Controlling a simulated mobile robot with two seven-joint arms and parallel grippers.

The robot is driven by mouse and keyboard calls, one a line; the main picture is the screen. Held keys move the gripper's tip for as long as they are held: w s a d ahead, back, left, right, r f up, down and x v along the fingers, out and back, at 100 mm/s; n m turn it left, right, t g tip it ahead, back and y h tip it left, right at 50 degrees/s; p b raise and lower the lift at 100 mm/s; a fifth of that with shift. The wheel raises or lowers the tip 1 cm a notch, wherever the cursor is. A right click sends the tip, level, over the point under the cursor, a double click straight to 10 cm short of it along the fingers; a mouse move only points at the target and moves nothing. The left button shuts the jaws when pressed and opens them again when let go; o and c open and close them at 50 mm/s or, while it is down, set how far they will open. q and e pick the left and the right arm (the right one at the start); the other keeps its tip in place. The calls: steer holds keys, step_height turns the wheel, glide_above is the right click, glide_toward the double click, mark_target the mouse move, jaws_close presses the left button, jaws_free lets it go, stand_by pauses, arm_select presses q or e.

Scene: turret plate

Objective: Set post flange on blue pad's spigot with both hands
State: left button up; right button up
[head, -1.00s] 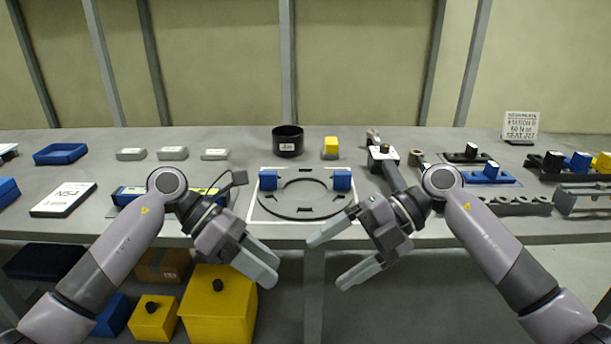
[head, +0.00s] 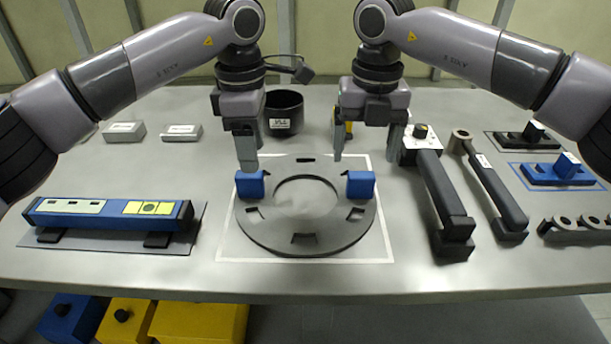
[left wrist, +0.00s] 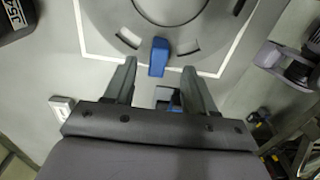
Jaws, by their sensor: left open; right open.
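A flat dark grey ring flange (head: 305,238) lies on the table inside a white outlined square. It carries a blue block on its left (head: 250,184) and another on its right (head: 360,184). My left gripper (head: 241,155) is open and empty, just above and behind the left block. In the left wrist view a blue block (left wrist: 158,57) shows ahead of the open fingers, apart from them. My right gripper (head: 366,150) is open and empty above and behind the right block. A blue part (head: 560,173) stands in a blue outlined area at right. I cannot make out a spigot clearly.
A black cup (head: 284,112) stands behind the ring. A blue long case (head: 110,213) lies at left. A black-handled tool (head: 440,205) and a bar (head: 495,195) lie right of the ring. A black part (head: 525,137) stands at far right.

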mark_target(255, 176)
arm_select(q)
steer(key=shift+w+r, duration=0.1)
steer(key=shift+w, duration=0.05)
arm_select(e)
steer(key=shift+w+d, duration=0.1)
steer(key=shift+w, duration=0.05)
steer(key=shift+r, duration=0.1)
arm_select(q)
steer(key=shift+s, duration=0.2)
arm_select(e)
steer(key=shift+s, duration=0.2)
arm_select(q)
steer(key=shift+f, duration=3.55)
arm_select(e)
steer(key=shift+w+f, duration=0.1)
steer(key=shift+f, duration=3.5)
arm_select(q)
steer(key=shift+c, duration=0.3)
arm_select(e)
steer(key=shift+c, duration=0.3)
arm_select(q)
jaws_close()
arm_select(e)
steer(key=c, duration=1)
jaws_close()
arm_select(q)
steer(key=shift+w, duration=0.1)
steer(key=shift+r, duration=0.1)
arm_select(e)
steer(key=shift+r, duration=0.15)
